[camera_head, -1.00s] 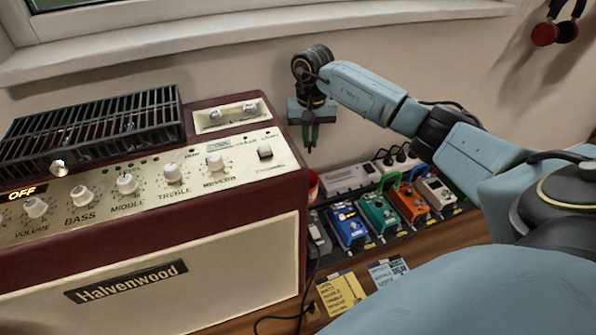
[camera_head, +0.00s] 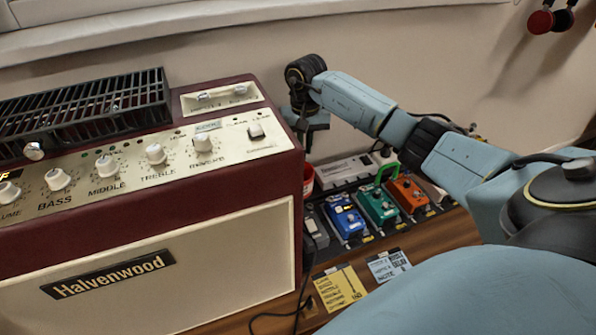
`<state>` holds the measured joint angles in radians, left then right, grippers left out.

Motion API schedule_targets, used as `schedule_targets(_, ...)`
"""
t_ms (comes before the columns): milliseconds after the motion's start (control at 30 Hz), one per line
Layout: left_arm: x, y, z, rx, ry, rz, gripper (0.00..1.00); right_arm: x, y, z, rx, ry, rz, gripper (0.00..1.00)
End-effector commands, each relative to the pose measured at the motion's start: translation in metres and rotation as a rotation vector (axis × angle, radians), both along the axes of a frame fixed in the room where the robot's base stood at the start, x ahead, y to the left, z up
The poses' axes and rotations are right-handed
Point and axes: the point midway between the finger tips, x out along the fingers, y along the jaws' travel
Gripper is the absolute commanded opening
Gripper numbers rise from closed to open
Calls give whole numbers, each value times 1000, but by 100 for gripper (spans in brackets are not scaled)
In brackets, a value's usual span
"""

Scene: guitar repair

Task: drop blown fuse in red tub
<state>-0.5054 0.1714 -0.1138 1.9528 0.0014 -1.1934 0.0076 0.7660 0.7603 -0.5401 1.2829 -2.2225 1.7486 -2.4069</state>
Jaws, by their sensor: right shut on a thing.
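The red tub (camera_head: 308,179) shows only as a narrow strip beside the amplifier's right side; the amplifier hides most of it. My right gripper (camera_head: 306,140) points down, just off the amplifier's upper right corner and above the tub in the picture. Its fingers are partly hidden by the amplifier. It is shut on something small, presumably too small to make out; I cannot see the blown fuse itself. My left gripper is not in view.
The maroon Halvenwood amplifier (camera_head: 120,235) fills the left. A pedalboard with blue (camera_head: 345,221), green (camera_head: 378,205) and orange (camera_head: 409,194) pedals stands right of the tub. Yellow (camera_head: 340,288) and pale (camera_head: 388,265) notes lie in front. A black cable (camera_head: 290,315) lies on the wooden top.

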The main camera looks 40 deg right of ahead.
Motion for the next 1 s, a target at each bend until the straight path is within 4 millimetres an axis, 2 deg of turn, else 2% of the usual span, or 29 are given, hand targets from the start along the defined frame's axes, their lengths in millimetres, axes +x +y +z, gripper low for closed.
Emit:
schedule_targets(167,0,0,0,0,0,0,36,0,0,0,0,0,0,0)
schedule_targets(200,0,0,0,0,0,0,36,0,0,0,0,0,0,10)
schedule_targets(400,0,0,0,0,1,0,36,0,0,0,1,1,0,33)
schedule_targets(633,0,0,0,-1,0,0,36,0,0,0,0,0,0,33)
schedule_targets(767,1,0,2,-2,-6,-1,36,0,0,9,-1,-1,1,33)
schedule_targets(867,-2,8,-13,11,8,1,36,1,-1,25,-2,-2,0,33)
schedule_targets(1000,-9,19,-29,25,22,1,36,1,-1,57,-2,-3,1,33)
